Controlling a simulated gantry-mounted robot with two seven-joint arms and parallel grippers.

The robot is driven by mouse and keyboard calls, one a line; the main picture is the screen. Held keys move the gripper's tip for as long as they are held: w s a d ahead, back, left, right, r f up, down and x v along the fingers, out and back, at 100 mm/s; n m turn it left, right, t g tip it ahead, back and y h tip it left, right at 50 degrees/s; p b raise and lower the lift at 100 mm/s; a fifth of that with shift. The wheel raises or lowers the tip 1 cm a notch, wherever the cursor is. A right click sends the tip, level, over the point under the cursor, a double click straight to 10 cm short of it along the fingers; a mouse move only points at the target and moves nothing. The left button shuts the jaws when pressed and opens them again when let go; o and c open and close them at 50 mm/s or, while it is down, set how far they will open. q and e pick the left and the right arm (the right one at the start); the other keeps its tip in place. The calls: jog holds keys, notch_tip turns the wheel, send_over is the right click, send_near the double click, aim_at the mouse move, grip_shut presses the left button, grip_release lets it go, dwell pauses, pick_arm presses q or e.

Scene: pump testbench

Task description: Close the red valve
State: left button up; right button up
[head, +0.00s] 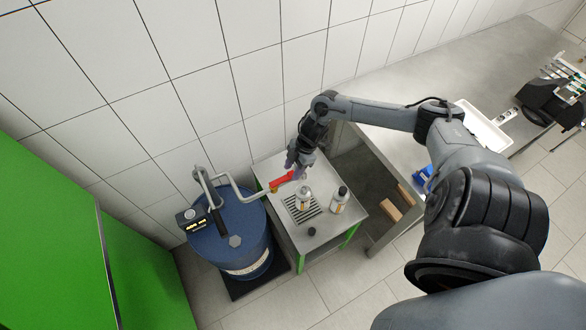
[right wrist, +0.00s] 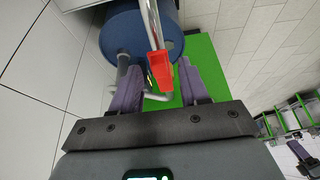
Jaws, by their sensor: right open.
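The red valve (head: 281,181) sits at the end of the bent metal pipe (head: 238,190) coming from the blue drum's pump. In the right wrist view the red valve handle (right wrist: 160,70) shows between my two purple-grey fingers, nearer the right one.
The blue drum (head: 230,245) stands left of a small metal table (head: 287,226). On the table are a bottle (head: 303,199) over a grate, a second bottle (head: 340,199) and a black cap (head: 312,231). A tiled wall (head: 190,100) is behind. A larger bench (head: 440,85) stands right.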

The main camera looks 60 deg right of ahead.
jog(key=shift+f, duration=0.1)
grip_shut()
dwell(0.3)
jog(key=shift+a, duration=0.1)
